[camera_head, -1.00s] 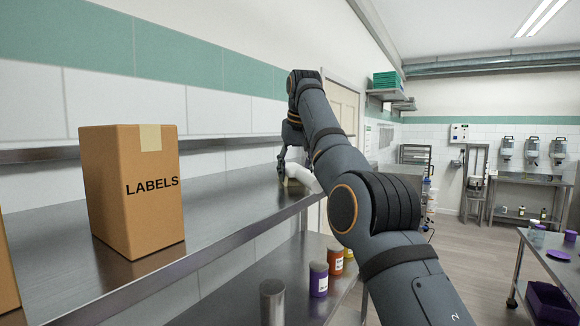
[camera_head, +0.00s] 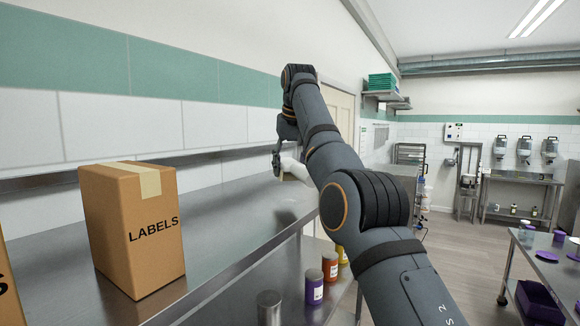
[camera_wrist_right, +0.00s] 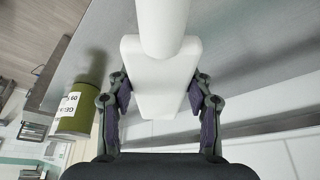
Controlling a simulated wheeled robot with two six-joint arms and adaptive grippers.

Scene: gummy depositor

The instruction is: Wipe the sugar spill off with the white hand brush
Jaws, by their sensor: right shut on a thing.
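My right gripper (camera_head: 279,163) is shut on the white hand brush (camera_head: 292,166), held above the upper steel shelf near its far end. In the right wrist view the brush (camera_wrist_right: 160,85) fills the space between the two fingers of the gripper (camera_wrist_right: 160,100), with its rounded white part pointing away at the top. My right arm partly covers the brush in the head view. I cannot make out the sugar spill in either view. My left gripper is not in view.
A cardboard LABELS box (camera_head: 135,225) stands on the steel shelf (camera_head: 225,225). Purple (camera_head: 314,286) and orange (camera_head: 330,266) jars stand on the level below. A green labelled jar (camera_wrist_right: 78,110) shows in the wrist view. The shelf between box and brush is clear.

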